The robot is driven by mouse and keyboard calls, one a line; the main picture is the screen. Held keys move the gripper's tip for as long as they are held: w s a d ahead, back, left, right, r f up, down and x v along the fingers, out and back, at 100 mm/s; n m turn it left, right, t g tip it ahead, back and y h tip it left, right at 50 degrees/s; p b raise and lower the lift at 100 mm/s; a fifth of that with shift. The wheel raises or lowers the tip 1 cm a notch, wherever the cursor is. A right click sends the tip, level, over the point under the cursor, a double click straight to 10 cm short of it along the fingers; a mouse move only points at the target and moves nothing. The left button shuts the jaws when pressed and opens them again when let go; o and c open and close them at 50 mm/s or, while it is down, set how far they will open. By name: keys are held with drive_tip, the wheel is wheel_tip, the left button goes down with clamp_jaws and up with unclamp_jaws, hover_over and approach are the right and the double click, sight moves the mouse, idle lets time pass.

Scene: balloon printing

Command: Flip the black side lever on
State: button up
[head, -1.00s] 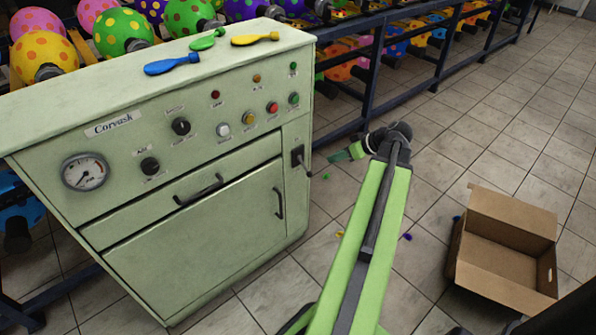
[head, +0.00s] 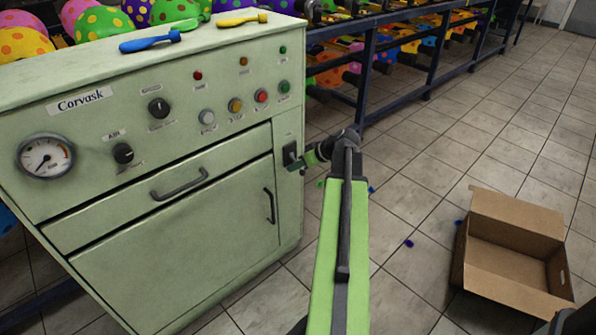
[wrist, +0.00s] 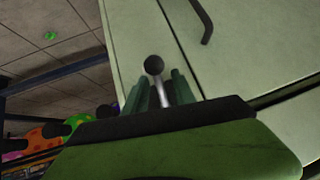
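The black side lever (head: 290,154) sits on the right end of the pale green machine (head: 170,235), beside its cabinet door. In the head view my gripper (head: 303,160) is right at the lever and hides most of its handle. In the wrist view the lever (wrist: 153,66) shows a black ball knob on a bright metal shaft. The shaft stands between the two green fingers of my gripper (wrist: 164,90), and the knob shows past the fingertips. The fingers look a little apart around the shaft; contact is not clear.
An open cardboard box (head: 510,250) stands on the tiled floor at the right. A dark blue rack (head: 365,75) with spotted balloons runs behind the machine. Deflated balloons (head: 150,42) lie on the machine top. Floor between machine and box is mostly clear.

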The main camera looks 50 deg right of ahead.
drive_tip(key=shift+c, duration=0.2)
clamp_jaws()
idle(1.2)
